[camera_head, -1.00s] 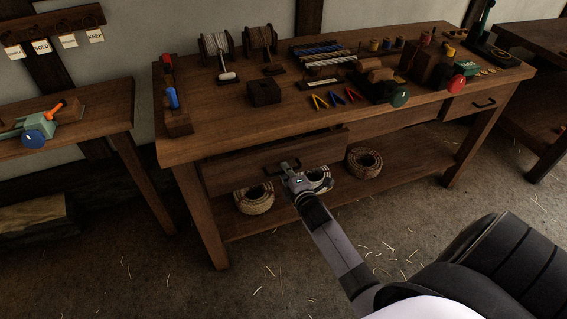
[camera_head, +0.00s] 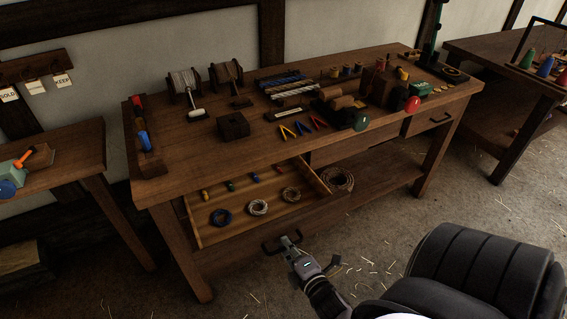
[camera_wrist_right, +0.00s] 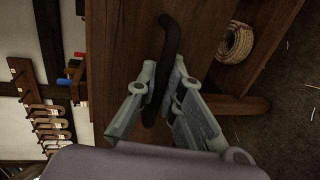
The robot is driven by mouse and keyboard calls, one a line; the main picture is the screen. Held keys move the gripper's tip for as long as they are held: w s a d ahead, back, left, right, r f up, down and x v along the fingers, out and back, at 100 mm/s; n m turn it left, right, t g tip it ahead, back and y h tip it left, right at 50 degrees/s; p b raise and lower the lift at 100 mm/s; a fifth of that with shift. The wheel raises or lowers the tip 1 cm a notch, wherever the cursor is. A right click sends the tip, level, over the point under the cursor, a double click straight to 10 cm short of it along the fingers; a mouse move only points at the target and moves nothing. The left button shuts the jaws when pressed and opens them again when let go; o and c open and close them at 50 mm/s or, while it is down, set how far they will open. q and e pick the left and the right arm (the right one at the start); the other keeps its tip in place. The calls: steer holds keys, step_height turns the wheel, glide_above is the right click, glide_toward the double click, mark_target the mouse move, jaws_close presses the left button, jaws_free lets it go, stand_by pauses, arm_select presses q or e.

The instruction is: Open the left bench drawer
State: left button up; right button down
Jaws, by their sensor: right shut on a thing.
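The left bench drawer (camera_head: 252,205) stands pulled well out of the wooden workbench (camera_head: 190,148). In the right wrist view, the fingers (camera_wrist_right: 158,92) stand on either side of the dark handle bar (camera_wrist_right: 170,40), against the wooden front. My left gripper is not in view.
The bench top carries reels, tools, a dark block (camera_head: 233,126) and a green knob (camera_head: 361,121). The right drawer (camera_head: 438,119) is closed. A rope coil (camera_head: 339,180) lies on the lower shelf. Side tables stand left and right. The floor before the bench is open, with scattered straw.

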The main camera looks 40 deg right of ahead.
steer(key=shift+s, duration=0.1)
steer(key=c, duration=2)
jaws_free()
steer(key=shift+o, duration=0.2)
